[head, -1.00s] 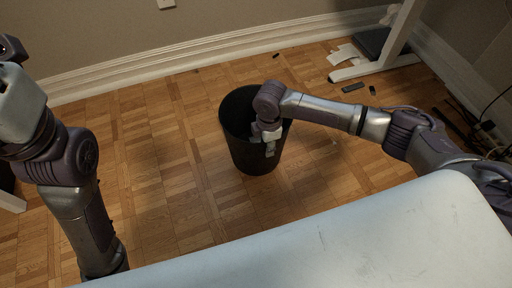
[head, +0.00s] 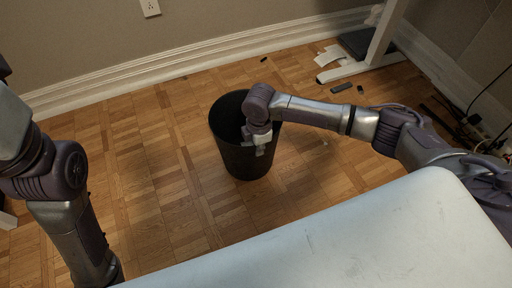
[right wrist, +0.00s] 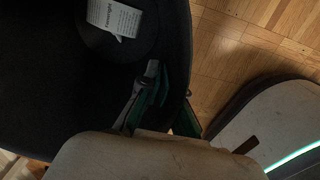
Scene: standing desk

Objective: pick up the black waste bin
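The black waste bin (head: 236,150) stands upright on the wooden floor in the middle of the head view, open at the top. My right gripper (head: 259,146) points down at the bin's near right rim. In the right wrist view the bin's dark interior (right wrist: 50,75) fills the left side, with a white label in it. There, the fingers of my right gripper (right wrist: 170,105) stand apart, one inside the bin and one outside, with the bin wall between them. Whether either touches the wall is hard to see. My left arm is at the left edge; its gripper is out of frame.
A pale tabletop (head: 350,240) covers the front of the head view, near my right arm. A white desk leg (head: 380,45), papers (head: 330,56) and small dark items (head: 341,87) lie at the back right, with cables at the right edge. Floor left of the bin is clear.

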